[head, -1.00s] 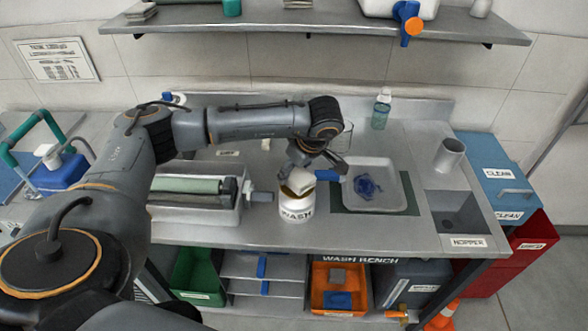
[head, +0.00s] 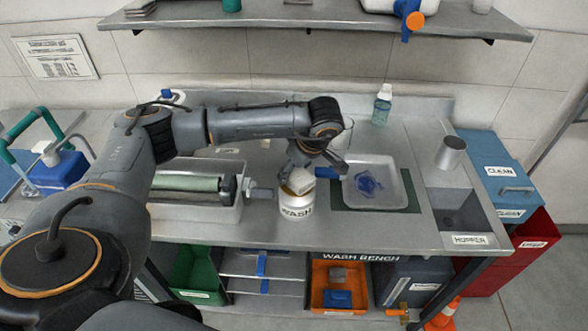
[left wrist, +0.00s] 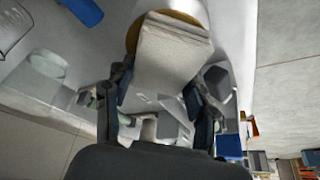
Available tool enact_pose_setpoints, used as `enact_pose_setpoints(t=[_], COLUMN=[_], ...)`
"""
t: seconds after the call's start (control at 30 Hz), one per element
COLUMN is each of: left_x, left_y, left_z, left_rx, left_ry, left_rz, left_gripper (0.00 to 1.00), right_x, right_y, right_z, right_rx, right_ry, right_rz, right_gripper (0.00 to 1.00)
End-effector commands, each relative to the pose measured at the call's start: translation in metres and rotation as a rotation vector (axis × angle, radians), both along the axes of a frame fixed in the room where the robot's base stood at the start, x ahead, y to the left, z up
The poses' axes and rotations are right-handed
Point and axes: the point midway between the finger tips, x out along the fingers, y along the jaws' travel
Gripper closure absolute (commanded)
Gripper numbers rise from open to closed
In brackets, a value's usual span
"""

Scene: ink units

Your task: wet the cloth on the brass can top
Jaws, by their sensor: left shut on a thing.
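The white can labelled WASH (head: 297,207) stands upright on the steel bench, with a round brass top (head: 287,191). My left gripper (head: 302,173) is above the can, pointing down, shut on a pale folded cloth (head: 301,183). The cloth's lower end is at the brass top and covers part of it; I cannot tell how hard it presses. In the left wrist view the cloth (left wrist: 172,52) sticks out between the two fingers (left wrist: 156,100), with the brass rim (left wrist: 133,36) behind it. My right gripper is not in view.
A roller unit (head: 190,185) stands left of the can. A white tray (head: 402,200) with a blue stain is to the right, near a sink labelled HOPPER (head: 462,212). A bottle (head: 382,105) stands at the back. The bench front (head: 350,232) is clear.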

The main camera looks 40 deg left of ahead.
Motion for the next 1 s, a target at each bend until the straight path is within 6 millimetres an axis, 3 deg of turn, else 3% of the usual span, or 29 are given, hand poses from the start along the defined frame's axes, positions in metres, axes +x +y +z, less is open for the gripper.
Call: enact_pose_setpoints(t=[1.0], left_x=[-0.0005], left_y=[-0.0003], left_z=[-0.0094], left_rx=[-0.001], left_ry=[0.002], left_rz=[-0.001], left_gripper=[0.70], right_x=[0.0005], right_y=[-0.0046], right_z=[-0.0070], right_rx=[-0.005], right_ry=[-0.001], right_rz=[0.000], right_gripper=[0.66])
